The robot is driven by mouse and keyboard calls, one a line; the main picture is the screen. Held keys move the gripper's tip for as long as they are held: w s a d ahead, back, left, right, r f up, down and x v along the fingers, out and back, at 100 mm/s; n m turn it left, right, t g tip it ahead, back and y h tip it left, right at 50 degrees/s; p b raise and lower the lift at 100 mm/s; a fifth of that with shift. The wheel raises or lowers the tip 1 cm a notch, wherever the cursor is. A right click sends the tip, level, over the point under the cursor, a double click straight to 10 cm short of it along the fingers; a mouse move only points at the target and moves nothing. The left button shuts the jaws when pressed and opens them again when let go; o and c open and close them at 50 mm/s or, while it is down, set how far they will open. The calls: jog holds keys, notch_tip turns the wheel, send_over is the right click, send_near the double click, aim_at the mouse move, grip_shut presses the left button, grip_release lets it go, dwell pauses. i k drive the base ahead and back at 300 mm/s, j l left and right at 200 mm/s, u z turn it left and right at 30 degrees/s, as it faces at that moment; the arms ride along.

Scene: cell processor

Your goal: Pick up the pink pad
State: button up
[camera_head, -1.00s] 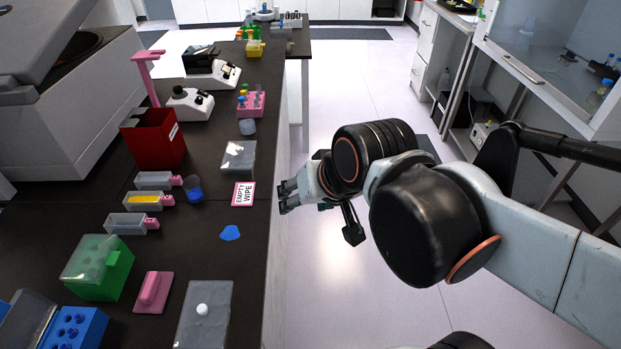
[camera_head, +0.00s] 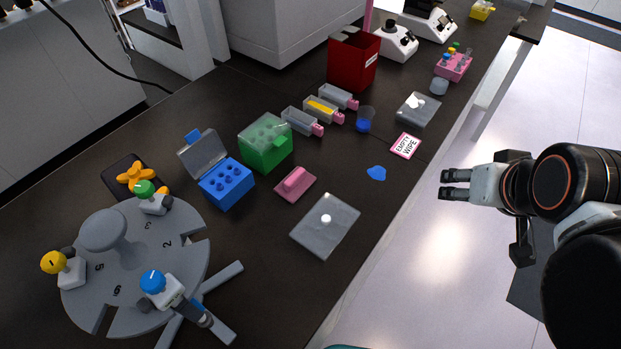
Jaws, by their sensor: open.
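The pink pad (camera_head: 295,184) lies flat on the dark bench, with a raised pink grip along its top. It sits between the blue box and the grey plate with a white knob. My gripper (camera_head: 455,185) is open and empty. In the picture it is to the right of the pad, out past the bench's front edge with the floor behind it. Its fingers point left toward the bench. Nothing hides the pad.
Near the pad are the blue box (camera_head: 227,188) with raised lid, a green box (camera_head: 265,153), a grey plate (camera_head: 326,233) and a blue patch (camera_head: 376,173). A grey round carousel (camera_head: 135,280) stands front left. An "EMPTY WIPE" card (camera_head: 405,145) lies near the bench edge.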

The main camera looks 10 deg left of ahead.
aim_at(293, 186)
jog(key=u, duration=1.15)
jog(key=k+j+u, duration=0.2)
jog(key=j, duration=0.15)
jog(key=i, duration=0.1)
